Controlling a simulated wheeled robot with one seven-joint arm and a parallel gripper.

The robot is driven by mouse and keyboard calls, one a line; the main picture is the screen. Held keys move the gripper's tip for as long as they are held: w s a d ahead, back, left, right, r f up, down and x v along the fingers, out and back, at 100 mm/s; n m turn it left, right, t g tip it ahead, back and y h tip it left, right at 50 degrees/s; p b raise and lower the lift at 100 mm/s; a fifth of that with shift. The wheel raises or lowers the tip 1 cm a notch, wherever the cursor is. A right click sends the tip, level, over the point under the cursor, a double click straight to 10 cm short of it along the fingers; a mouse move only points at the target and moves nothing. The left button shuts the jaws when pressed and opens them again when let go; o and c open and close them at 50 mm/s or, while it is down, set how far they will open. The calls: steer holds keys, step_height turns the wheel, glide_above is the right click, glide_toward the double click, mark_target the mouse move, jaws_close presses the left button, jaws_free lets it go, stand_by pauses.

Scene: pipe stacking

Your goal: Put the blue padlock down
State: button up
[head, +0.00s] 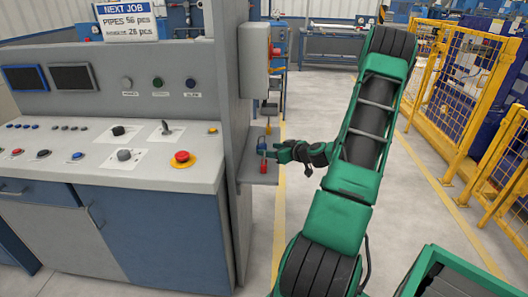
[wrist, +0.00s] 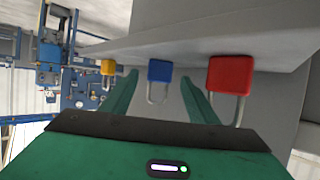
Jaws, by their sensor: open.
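The blue padlock (head: 262,144) stands on a small grey shelf (head: 262,178) at the side of the control console. In the wrist view, which looks upside down, the blue padlock (wrist: 159,70) has its body against the shelf (wrist: 200,42) and its shackle pointing away from it. My gripper (head: 272,149) is at the shelf's right edge. In the wrist view my gripper (wrist: 160,78) is open, with the blue padlock lined up between its green fingertips and apart from both.
A red padlock (wrist: 230,74) and a yellow padlock (wrist: 107,67) stand on the same shelf, one each side of the blue one. The red one is close to a finger. A grey switch box (head: 255,60) is above the shelf. Yellow fencing (head: 455,95) stands right.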

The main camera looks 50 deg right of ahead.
steer(key=v, duration=0.7)
steer(key=shift+s+r, duration=0.2)
steer(key=shift+s, duration=0.15)
